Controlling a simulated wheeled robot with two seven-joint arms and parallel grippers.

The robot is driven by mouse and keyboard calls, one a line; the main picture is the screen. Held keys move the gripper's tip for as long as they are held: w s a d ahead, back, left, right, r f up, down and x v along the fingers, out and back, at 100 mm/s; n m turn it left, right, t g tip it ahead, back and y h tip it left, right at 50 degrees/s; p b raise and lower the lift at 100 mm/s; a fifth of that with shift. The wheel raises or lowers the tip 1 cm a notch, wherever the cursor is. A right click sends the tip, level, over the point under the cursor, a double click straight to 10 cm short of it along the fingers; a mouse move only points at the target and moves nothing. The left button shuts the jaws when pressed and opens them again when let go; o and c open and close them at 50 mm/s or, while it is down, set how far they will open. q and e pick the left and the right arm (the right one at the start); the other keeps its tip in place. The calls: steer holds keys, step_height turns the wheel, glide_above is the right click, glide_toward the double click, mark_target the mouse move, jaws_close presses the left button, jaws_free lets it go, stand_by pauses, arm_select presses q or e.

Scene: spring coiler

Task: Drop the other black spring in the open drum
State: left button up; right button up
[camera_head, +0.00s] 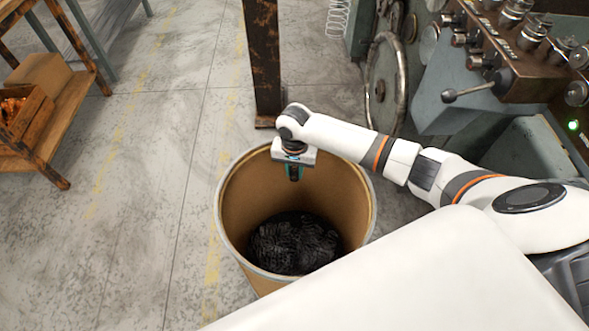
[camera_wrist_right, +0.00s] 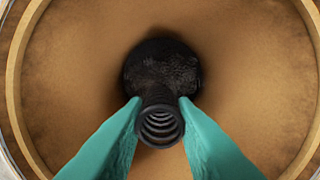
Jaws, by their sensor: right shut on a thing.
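The open drum (camera_head: 229,194) is a tan, round container with a pale rim, standing on the floor in the head view. Its brown inner wall (camera_wrist_right: 75,75) fills the right wrist view. A dark heap of black springs (camera_head: 292,243) lies at its bottom, also in the right wrist view (camera_wrist_right: 160,65). My right gripper (camera_head: 294,176) points down over the drum's opening. In the right wrist view its teal fingers (camera_wrist_right: 160,118) are shut on a black spring (camera_wrist_right: 160,126), seen end-on above the heap. My left gripper is not in view.
A rusty post (camera_head: 264,60) stands just behind the drum. The machine with a handwheel (camera_head: 386,80) and lever panel (camera_head: 520,60) is at the right. A wooden shelf (camera_head: 50,125) stands at the left. The floor left of the drum is clear.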

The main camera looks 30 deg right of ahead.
steer(key=o, duration=1.1)
steer(key=shift+c, duration=0.2)
step_height(320, 180, up, 12)
steer(key=p, duration=0.1)
